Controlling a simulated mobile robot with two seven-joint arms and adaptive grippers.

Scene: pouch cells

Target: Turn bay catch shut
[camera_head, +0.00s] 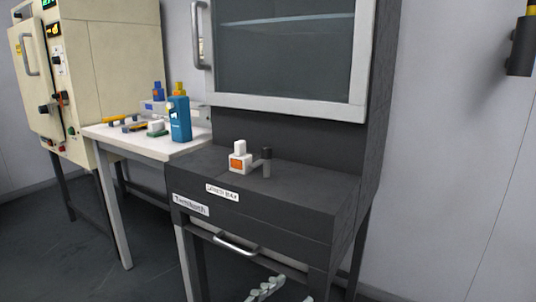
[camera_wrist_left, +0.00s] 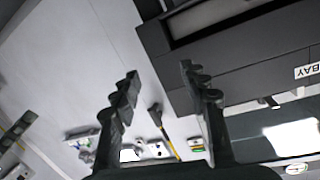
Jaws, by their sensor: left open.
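On the dark cabinet's ledge stands a small dark upright knob on a short arm (camera_head: 266,161), which looks like the bay catch. It is beside a white block with an orange patch (camera_head: 240,160). Whether the catch is turned shut I cannot tell. A label ending in BAY (camera_head: 222,193) is on the ledge front below; it also shows at the right of the left wrist view (camera_wrist_left: 307,71). My left gripper (camera_wrist_left: 160,82) is open and empty, its stepped fingers apart.
The cabinet has a framed glass front (camera_head: 285,50) above the ledge and a pale bar handle (camera_head: 235,244) below it. A white table (camera_head: 150,143) at left holds a blue bottle (camera_head: 179,116) and small tools. A cream machine (camera_head: 85,90) stands behind. Floor to the left is clear.

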